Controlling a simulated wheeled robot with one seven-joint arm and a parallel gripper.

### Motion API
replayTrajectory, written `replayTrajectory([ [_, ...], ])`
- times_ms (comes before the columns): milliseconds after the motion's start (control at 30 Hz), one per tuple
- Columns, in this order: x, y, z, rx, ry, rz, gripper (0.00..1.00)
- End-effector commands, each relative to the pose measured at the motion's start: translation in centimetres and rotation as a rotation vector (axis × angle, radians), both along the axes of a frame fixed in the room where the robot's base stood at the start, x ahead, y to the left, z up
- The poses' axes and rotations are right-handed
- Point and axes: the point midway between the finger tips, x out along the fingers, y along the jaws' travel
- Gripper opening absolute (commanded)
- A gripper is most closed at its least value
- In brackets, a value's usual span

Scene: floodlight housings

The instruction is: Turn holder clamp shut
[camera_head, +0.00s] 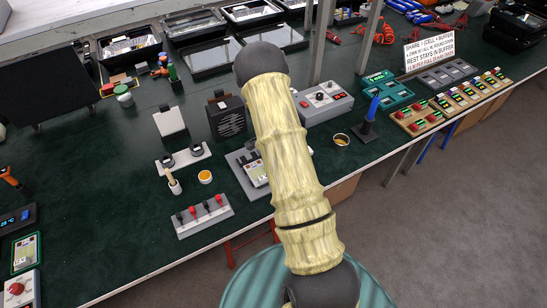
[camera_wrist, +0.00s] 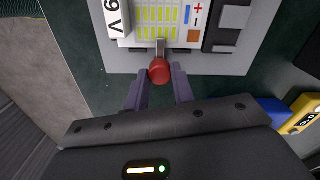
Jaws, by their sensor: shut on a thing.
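In the wrist view, the holder (camera_wrist: 110,59) is a grey plate bearing a board with yellow-green cells and plus and minus marks. A white part marked 9 V lies at its upper left. The holder clamp shows as a red knob (camera_wrist: 159,70) on a short metal lever at the plate's near edge. My gripper (camera_wrist: 160,82) has its two dark fingers shut on the red knob, one on each side. In the head view, the holder (camera_head: 240,172) is partly hidden behind my arm, which also hides the gripper and knob.
A grey strip with red and black posts (camera_head: 203,216) lies left of the holder. A small orange-filled cup (camera_head: 205,177) and a black vented box (camera_head: 227,118) stand close by. A round tin (camera_head: 341,140) and a blue-handled tool on a stand (camera_head: 369,123) are to the right.

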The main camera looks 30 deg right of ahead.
Motion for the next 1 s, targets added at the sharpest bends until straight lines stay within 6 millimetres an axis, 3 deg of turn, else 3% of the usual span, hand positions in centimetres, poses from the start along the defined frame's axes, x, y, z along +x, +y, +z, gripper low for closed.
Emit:
replayTrajectory([
  [233, 0.0, 0.3, 0.0, 0.006, 0.002, 0.001, 0.02],
  [267, 0.0, 0.3, 0.0, 0.006, 0.002, 0.001, 0.27],
  [367, 0.0, 0.3, 0.0, 0.005, 0.0, 0.001, 0.46],
  [767, 0.1, 0.1, 0.5, 0.002, -0.002, 0.001, 0.46],
  [1000, 0.1, 0.1, 3.8, 0.0, -0.004, 0.001, 0.46],
])
